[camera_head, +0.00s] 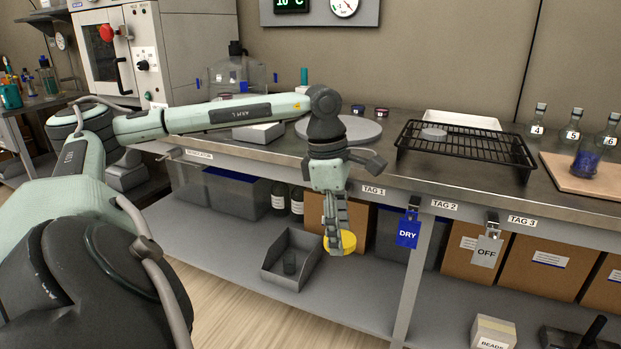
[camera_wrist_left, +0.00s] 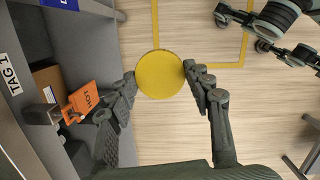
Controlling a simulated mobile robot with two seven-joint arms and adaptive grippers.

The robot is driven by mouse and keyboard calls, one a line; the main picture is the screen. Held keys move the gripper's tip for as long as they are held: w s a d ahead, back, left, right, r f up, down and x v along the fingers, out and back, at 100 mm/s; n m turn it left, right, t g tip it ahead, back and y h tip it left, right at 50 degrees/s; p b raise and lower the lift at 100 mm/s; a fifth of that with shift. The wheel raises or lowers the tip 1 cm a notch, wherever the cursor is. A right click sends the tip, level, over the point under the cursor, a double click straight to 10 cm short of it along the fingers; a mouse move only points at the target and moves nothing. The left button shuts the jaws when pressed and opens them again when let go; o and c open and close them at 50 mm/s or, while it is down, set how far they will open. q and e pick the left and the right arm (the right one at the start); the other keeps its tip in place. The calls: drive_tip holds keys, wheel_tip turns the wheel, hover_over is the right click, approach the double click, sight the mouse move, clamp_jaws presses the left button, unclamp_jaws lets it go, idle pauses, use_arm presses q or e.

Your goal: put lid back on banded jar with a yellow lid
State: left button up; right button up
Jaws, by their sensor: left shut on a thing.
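My left gripper (camera_head: 338,249) is shut on a round yellow lid (camera_head: 347,241) in front of the bench, below its top edge. In the left wrist view the lid (camera_wrist_left: 160,75) sits between the two fingertips of the left gripper (camera_wrist_left: 159,76), its flat face toward the camera. My right gripper (camera_wrist_left: 239,29) shows at the top right of that view, its fingers apart and nothing between them. I cannot pick out the banded jar for certain. Two small dark jars (camera_head: 381,112) stand on the bench behind the left arm, too small to read.
The bench holds a grey round plate (camera_head: 362,131), a black wire rack (camera_head: 470,143) and several numbered bottles (camera_head: 571,130). An open grey bin (camera_head: 291,259) with a dark cup stands on the lower shelf. Tags hang from the front edge, including a blue DRY tag (camera_head: 408,233).

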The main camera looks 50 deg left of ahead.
use_arm(q)
drive_tip(key=w+d+f+m+g, duration=0.1)
drive_tip(key=w+d+f+m, duration=0.2)
drive_tip(key=d+m, duration=0.8)
drive_tip(key=w+d+f+m+g+y, duration=0.1)
drive_tip(key=w+d+f+m+g, duration=0.1)
drive_tip(key=d+m, duration=0.9)
drive_tip(key=w+f+m, duration=0.1)
drive_tip(key=m, duration=0.2)
drive_tip(key=shift+w+d+f+m, duration=0.15)
drive_tip(key=shift+d+f+m, duration=0.15)
drive_tip(key=shift+d+m, duration=0.1)
use_arm(e)
drive_tip(key=shift+s, duration=0.1)
drive_tip(key=shift+c, duration=0.4)
